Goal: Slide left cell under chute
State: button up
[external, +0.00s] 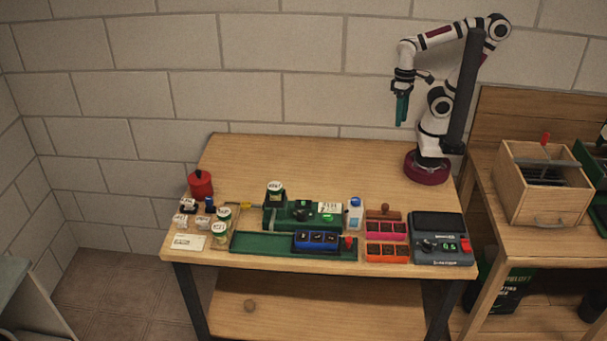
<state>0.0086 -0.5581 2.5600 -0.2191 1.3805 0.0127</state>
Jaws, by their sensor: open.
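A blue rack with three dark cells in a row (316,248) sits in the right part of a long green track (262,244) near the table's front edge. Its left cell (302,237) is at the end nearer the track's empty left part. A green dispenser (298,222) stands behind the track, with a labelled dark hopper (275,197) on its left end. The chute outlet cannot be made out at this size. My gripper (402,110) hangs open and empty, with teal fingers pointing down, high above the back right of the table, far from the rack.
A red knob (348,242) is at the track's right end. Small labelled pots (221,230) crowd the left. The table's back half is mostly clear.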

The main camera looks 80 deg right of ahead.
jog(key=shift+c, duration=0.6)
jog(key=shift+m+g+y, duration=0.4)
jog(key=shift+m, duration=0.1)
jog(key=w+a+r, duration=0.1)
jog(key=w+a, duration=0.1)
jog(key=w, duration=0.1)
jog(key=w+a+r, duration=0.1)
jog(key=w+a, duration=0.2)
jog(key=w, duration=0.1)
jog(key=w+a+r, duration=0.2)
jog(key=w, duration=0.2)
jog(key=shift+a, duration=0.15)
jog(key=shift+c, duration=0.3)
jog(key=w+a, duration=0.5)
jog(key=a, duration=0.1)
jog(key=m+g, duration=0.2)
send_over(349, 238)
jog(key=w+d, duration=0.5)
notch_tip(349, 238, down, 7)
jog(key=shift+y, duration=0.3)
jog(key=x, duration=1.6)
jog(key=shift+s+a+f, duration=0.1)
jog(key=shift+s, duration=0.05)
